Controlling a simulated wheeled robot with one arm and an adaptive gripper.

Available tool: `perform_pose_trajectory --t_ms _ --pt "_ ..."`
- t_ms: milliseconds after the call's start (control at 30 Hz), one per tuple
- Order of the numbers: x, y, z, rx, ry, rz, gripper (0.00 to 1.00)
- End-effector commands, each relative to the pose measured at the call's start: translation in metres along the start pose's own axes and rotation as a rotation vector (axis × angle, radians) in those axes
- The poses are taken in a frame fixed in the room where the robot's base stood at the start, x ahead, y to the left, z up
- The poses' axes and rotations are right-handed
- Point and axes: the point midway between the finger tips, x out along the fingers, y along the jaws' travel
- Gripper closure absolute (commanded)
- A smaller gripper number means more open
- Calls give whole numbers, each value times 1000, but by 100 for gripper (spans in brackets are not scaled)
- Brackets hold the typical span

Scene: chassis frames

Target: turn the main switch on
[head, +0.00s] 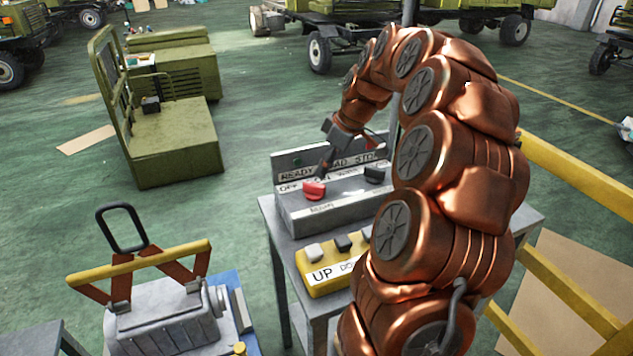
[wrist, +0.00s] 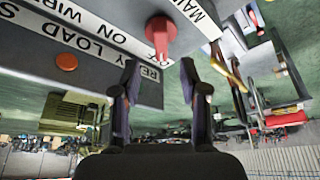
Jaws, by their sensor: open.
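The red main switch (head: 314,190) sits on the left of the sloped face of a grey control box (head: 300,218). A strip above it reads "OFF". In the wrist view the red switch (wrist: 160,35) shows with a "MAIN" label beside it, just beyond and between my fingertips. My gripper (head: 325,163) reaches in from behind the switch. In the wrist view my gripper (wrist: 159,75) is open and empty, with its fingers apart, and I see no contact with the switch.
A black knob (head: 375,174) sits right of the red switch. A yellow pendant (head: 325,275) marked "UP" lies in front of the box on the grey table (head: 283,262). Left stands a grey machine (head: 165,325) with a yellow bar. Green floor is open behind.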

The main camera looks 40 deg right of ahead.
Motion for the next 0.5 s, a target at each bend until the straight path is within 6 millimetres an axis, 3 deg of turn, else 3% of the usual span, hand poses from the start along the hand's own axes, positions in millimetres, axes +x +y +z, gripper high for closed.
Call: perform_pose_trajectory --t_ms 500 --pt "63 -2 0 1 -4 -5 56"
